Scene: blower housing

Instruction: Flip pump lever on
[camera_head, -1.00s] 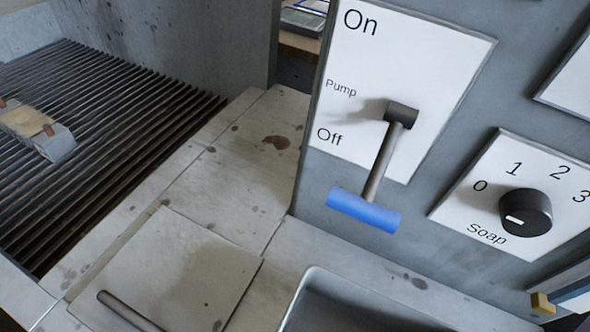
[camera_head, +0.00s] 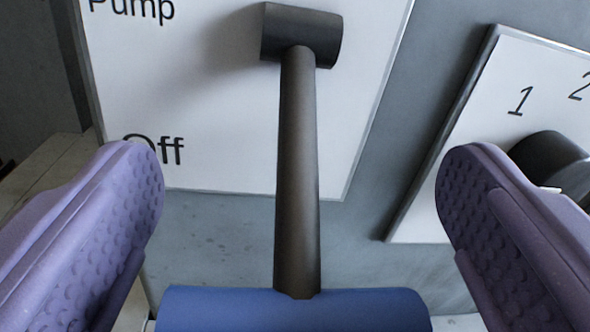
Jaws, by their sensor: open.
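The pump lever (camera_head: 298,180) hangs down from its dark pivot (camera_head: 301,36) on the white pump plate (camera_head: 210,120), toward the "Off" label. Its blue crossbar handle (camera_head: 290,310) lies at the bottom edge of the view, partly cut off. My gripper (camera_head: 302,190) is open, with one purple padded finger on each side of the lever shaft. Both fingers are apart from the shaft. The "On" label is out of view.
The soap knob (camera_head: 552,163) on its white plate (camera_head: 455,165) is right beside my right finger. The grey panel (camera_head: 215,235) lies behind the lever. A pale ledge (camera_head: 45,165) shows at the left.

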